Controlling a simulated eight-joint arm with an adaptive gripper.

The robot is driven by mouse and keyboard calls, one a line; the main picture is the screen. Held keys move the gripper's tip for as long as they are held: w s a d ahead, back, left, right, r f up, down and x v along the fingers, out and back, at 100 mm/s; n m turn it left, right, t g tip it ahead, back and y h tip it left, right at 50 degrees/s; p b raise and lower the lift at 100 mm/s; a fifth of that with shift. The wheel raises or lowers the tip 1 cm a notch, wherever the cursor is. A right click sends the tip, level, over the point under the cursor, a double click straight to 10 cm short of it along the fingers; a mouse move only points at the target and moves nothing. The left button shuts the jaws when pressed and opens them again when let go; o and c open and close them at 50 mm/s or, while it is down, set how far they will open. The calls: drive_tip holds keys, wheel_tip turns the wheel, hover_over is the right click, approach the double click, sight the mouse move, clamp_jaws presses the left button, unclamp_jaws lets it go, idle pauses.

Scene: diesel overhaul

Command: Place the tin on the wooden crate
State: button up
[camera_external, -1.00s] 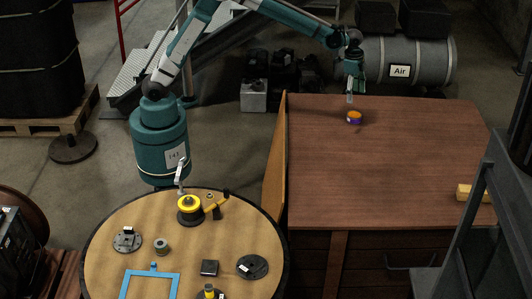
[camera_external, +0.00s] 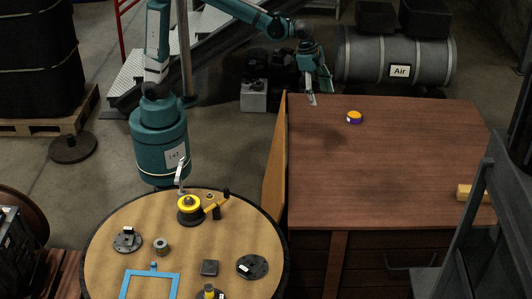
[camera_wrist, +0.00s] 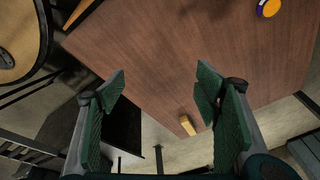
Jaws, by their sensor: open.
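A small round tin (camera_external: 354,117), orange on top with a purple side, lies on the far part of a large brown wooden top (camera_external: 390,160). This top has plank-like sides below and seems to be the wooden crate. The tin also shows at the top right of the wrist view (camera_wrist: 268,8). My gripper (camera_external: 313,101) is above the far left corner of the wooden top, left of the tin and apart from it. In the wrist view my gripper (camera_wrist: 161,76) has its two green fingers spread wide with nothing between them.
A yellow block (camera_external: 466,192) sits at the right edge of the wooden top. A round table (camera_external: 220,275) with several parts and a blue frame (camera_external: 122,284) stands at the front left. A grey air tank (camera_external: 420,62) is behind. Most of the wooden top is clear.

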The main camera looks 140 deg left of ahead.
drive_tip(key=s+d+r+t, duration=0.1)
drive_tip(key=s+d, duration=0.2)
drive_tip(key=d, duration=0.5)
drive_tip(key=s+d+r+m+t, duration=0.1)
drive_tip(key=s+d, duration=0.2)
drive_tip(key=d, duration=0.6)
drive_tip(key=s+d+r, duration=0.2)
drive_tip(key=s+d, duration=0.1)
drive_tip(key=d, duration=0.5)
drive_tip(key=s+d+f+m+t+h, duration=0.1)
drive_tip(key=s+d+f, duration=0.5)
drive_tip(key=s+d, duration=0.8)
drive_tip(key=shift+s+d+f+t+h, duration=0.2)
drive_tip(key=shift+d+t+h, duration=0.2)
drive_tip(key=shift+d+t, duration=0.6)
drive_tip(key=shift+d+f, duration=0.1)
drive_tip(key=shift+d, duration=0.05)
